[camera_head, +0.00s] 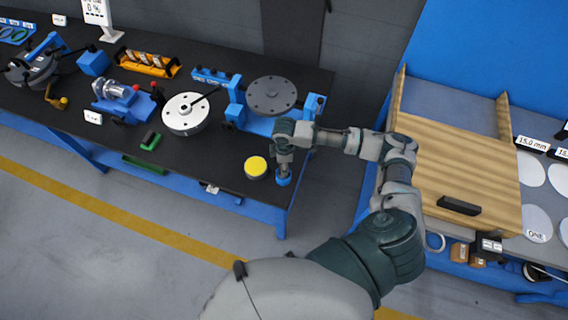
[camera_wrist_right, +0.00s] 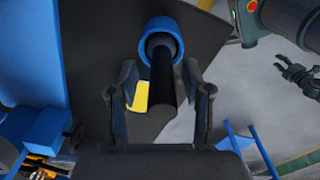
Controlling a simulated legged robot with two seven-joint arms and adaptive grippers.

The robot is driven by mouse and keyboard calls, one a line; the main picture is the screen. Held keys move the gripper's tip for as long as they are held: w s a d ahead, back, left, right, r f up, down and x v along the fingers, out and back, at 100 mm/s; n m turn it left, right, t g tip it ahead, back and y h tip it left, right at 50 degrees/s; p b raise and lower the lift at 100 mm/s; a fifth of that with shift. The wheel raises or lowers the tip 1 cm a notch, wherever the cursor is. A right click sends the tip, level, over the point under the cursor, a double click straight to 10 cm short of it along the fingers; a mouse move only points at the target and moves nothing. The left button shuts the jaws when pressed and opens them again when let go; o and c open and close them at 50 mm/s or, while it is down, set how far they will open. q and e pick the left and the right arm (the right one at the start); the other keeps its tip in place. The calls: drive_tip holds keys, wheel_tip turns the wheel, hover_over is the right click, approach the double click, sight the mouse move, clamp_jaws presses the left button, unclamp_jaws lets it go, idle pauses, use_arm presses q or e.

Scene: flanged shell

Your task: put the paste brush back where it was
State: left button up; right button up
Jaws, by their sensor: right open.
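The paste brush shows in the right wrist view as a dark, thick handle (camera_wrist_right: 165,78) standing in a round blue holder (camera_wrist_right: 161,38). My right gripper (camera_wrist_right: 161,95) is open, with one finger on each side of the handle; I cannot tell whether either finger touches it. In the head view, my right gripper (camera_head: 284,166) is over the blue holder (camera_head: 283,181) at the bench's front right corner and hides most of the brush. A dark gripper, apparently my left (camera_wrist_right: 298,77), is small at the right edge of the wrist view; its jaw state is unclear.
A yellow-topped round pot (camera_head: 256,166) stands just left of the holder. Behind it are a grey flanged disc (camera_head: 271,95) on a blue fixture and a white flanged disc (camera_head: 186,113). The black bench (camera_head: 215,160) has some free room left of the pot.

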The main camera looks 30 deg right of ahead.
wheel_tip(320, 180, up, 12)
drive_tip(key=shift+a+f, duration=0.1)
drive_tip(key=shift+f, duration=0.05)
idle(0.6)
drive_tip(key=s+a+f+m+t+y, duration=0.35)
drive_tip(key=s+a+f, duration=0.55)
drive_tip(key=a+f, duration=0.3)
drive_tip(key=s+d+f+m+h, duration=0.35)
drive_tip(key=s+d+m, duration=0.35)
drive_tip(key=s, duration=0.4)
wheel_tip(320, 180, down, 27)
drive_tip(key=s+g, duration=0.1)
drive_tip(key=s, duration=0.1)
drive_tip(key=s+d+f+g+b, duration=0.1)
drive_tip(key=s+d+f, duration=0.2)
drive_tip(key=s+f, duration=1.3)
drive_tip(key=shift+s+f, duration=0.25)
drive_tip(key=shift+s, duration=0.45)
